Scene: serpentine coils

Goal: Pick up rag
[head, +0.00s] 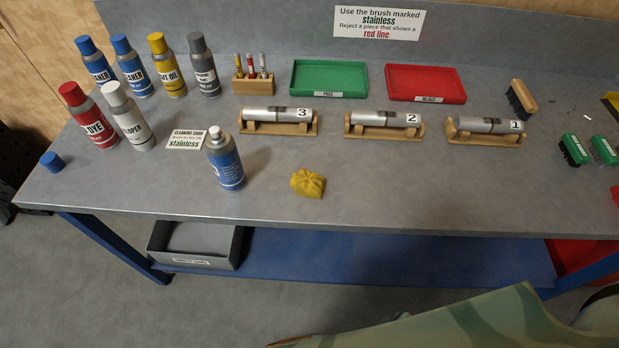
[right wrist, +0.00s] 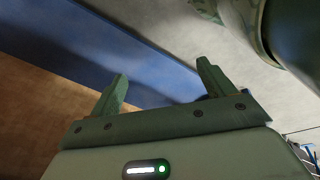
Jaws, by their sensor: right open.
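The rag is a small crumpled yellow cloth (head: 308,183) lying on the grey bench top near its front edge, in the head view. It is just right of an uncapped blue spray can (head: 225,160). My right gripper (right wrist: 162,88) shows in the right wrist view with its two green fingers spread apart and nothing between them. That view shows a blue surface and grey floor, and no rag. The head view shows part of my green arm at the lower right, below the bench front, but no gripper. My left gripper is in neither view.
Several cans stand at the left of the bench (head: 400,205). Tubes on wooden cradles (head: 380,133), a green tray (head: 328,95) and a red tray (head: 425,98) lie behind the rag. Brushes (head: 575,150) lie at the right. A grey bin (head: 152,243) sits on the blue lower shelf.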

